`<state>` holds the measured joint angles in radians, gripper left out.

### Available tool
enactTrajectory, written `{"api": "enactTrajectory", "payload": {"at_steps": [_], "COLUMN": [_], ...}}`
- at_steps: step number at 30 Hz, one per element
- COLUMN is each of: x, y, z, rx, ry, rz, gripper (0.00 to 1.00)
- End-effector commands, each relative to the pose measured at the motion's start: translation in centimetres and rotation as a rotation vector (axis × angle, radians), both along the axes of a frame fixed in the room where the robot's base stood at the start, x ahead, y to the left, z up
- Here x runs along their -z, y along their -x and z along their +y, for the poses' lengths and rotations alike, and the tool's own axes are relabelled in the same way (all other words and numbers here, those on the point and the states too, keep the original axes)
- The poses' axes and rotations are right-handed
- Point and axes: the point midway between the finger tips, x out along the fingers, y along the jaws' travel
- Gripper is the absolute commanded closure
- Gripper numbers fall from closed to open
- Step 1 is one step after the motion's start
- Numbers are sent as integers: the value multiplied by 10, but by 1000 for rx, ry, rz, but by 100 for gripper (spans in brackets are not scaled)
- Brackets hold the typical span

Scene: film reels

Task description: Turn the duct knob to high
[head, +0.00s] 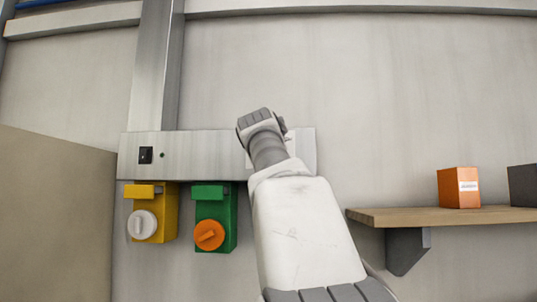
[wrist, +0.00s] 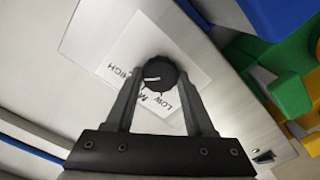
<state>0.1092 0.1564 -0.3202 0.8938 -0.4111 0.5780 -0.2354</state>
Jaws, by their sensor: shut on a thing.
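The duct knob (wrist: 162,70) is round and black with a white pointer line, and it shows in the wrist view. It sits on a white label plate (wrist: 190,50) marked LOW, a partly hidden word starting with M, and HIGH. The pointer line lies toward the left, on the side of the HIGH mark; its exact setting is hard to tell. My gripper (wrist: 160,78) has one finger on each side of the knob and is shut on it. In the head view my arm hides the knob and the fingers; only a bit of the plate (head: 308,150) shows.
A metal duct panel (head: 190,150) carries a small black switch (head: 146,155). Below it hang a yellow box (head: 168,210) with a white dial and a green box (head: 230,220) with an orange dial. A wooden shelf (head: 430,216) at right holds an orange box (head: 458,188).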

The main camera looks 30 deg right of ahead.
Motion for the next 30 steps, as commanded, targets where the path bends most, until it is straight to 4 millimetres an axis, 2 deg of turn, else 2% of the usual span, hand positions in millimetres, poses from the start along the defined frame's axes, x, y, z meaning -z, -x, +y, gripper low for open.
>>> {"api": "enactTrajectory", "payload": {"at_steps": [20, 21, 25, 26, 30], "x": [1, 1, 1, 1, 0], "y": [0, 0, 0, 0, 0], "z": [0, 0, 0, 0, 0], "rx": [0, 0, 0, 0, 0], "ry": [-52, -52, -52, -52, -50], "rz": [-37, -37, -36, -36, -36], "gripper": [100, 43, 19, 16, 16]}}
